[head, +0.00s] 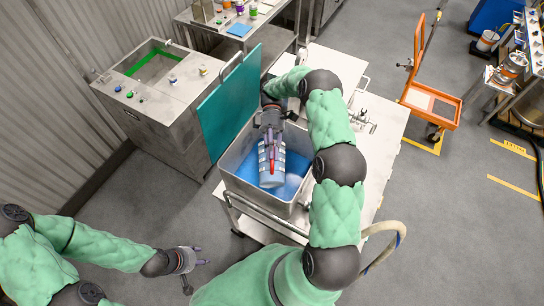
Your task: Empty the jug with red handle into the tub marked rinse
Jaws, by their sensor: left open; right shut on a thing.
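The jug with red handle (270,166) is a pale grey-blue ribbed vessel with a red strip on its side. My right gripper (270,136) is shut on it and holds it over the tub (227,180). The jug looks tilted, with its lower end toward the front of the tub. The tub is a grey metal bin with blue liquid inside. A marking on the tub cannot be read here. Whether anything flows from the jug cannot be told. My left gripper (190,261) is open and empty, low over the floor at the left front.
A teal panel (226,105) stands upright at the tub's left edge. The tub rests on a pale cart (384,127) with a front rail. A steel machine (150,95) stands behind left. An orange trolley (430,100) is at the right. Floor around my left gripper is clear.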

